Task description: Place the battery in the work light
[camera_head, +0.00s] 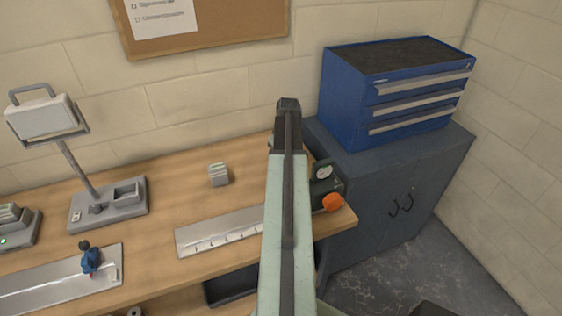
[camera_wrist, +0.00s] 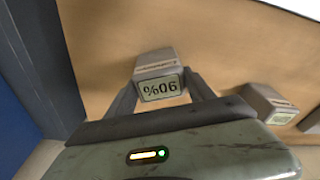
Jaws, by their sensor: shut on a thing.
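My gripper (camera_wrist: 160,82) is shut on a grey battery (camera_wrist: 154,62) with a pale label. The label reads 90%, upside down in the wrist view. In the head view my arm hides the gripper's fingers and the held battery. The work light (camera_head: 107,207) stands at the left of the bench, with a lamp head (camera_head: 40,118) on a slanted pole and a grey base. The base has a rectangular bay that looks empty, well left of my arm. A second grey battery (camera_head: 218,174) stands on the bench; a similar one shows at right in the wrist view (camera_wrist: 268,104).
A charger with batteries (camera_head: 14,228) sits at the far left. A metal plate with a blue clamp (camera_head: 90,258) and a marked metal strip (camera_head: 218,233) lie along the bench front. A green device with a gauge and orange knob (camera_head: 326,187) is right of my arm. Blue drawers (camera_head: 395,95) stand on a cabinet.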

